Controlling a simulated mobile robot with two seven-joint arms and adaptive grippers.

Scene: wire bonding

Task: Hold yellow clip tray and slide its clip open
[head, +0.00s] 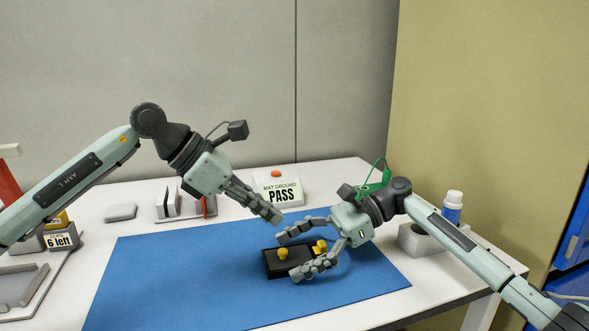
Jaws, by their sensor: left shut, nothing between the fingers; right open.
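The right gripper's front finger hides part of the tray.
The blue mat (180,275) is clear at left and front. Behind it stand a sign reading "MAT GROUND PASS" (280,191), a small rack (185,205) and a grey block (120,212).

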